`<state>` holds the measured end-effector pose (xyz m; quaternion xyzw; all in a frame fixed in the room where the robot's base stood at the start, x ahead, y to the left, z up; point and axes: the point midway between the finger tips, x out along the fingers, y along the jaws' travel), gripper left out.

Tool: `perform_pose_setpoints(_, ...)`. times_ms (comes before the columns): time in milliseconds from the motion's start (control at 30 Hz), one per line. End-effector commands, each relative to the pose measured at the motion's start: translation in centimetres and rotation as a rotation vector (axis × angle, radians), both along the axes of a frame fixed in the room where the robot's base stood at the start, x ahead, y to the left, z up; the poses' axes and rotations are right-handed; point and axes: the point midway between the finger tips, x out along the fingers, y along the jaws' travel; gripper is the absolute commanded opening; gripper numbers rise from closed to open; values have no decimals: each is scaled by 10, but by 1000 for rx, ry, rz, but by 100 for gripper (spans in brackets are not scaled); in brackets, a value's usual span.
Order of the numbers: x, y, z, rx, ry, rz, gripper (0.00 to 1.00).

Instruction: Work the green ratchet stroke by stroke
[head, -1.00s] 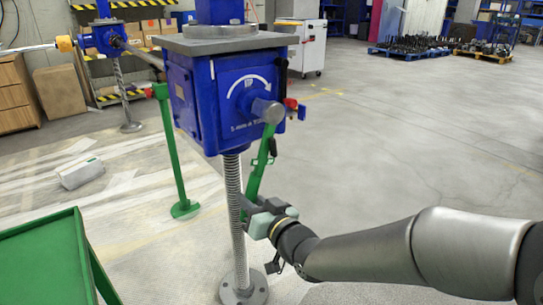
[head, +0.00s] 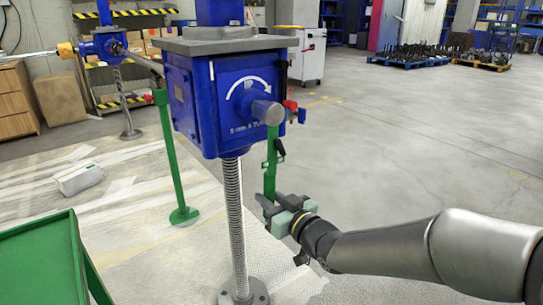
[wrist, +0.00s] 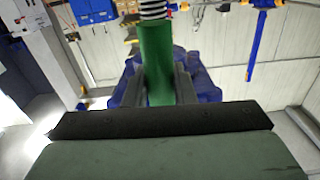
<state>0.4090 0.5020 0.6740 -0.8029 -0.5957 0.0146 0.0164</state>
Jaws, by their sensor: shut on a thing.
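The green ratchet (head: 271,165) hangs down beside the blue screw jack box (head: 195,95), close to upright, with its lower end slightly left. Its top is partly hidden behind the grey round shaft end (head: 267,112). My gripper (head: 272,207) is shut on the ratchet's lower end. In the wrist view the green bar (wrist: 156,60) stands between my two fingers (wrist: 158,88). The box face carries a white curved arrow (head: 247,86). The threaded spindle (head: 235,215) runs from the box down to a round floor plate (head: 244,294).
A green post (head: 172,160) stands left of the jack, and a green table (head: 45,255) fills the lower left. A second blue jack (head: 103,45) stands behind. A red-knobbed fitting (head: 291,106) juts from the box's right. The floor to the right is clear.

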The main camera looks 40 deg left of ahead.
Motion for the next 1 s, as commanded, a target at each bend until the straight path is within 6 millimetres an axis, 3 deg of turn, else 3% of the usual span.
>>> perform_pose_setpoints(200, 27, -7, 6, -24, -131, -3, 0)
perform_pose_setpoints(567, 31, -8, 8, -31, -153, -2, 0)
perform_pose_setpoints(1000, 69, -19, 17, -89, -349, 1, 0)
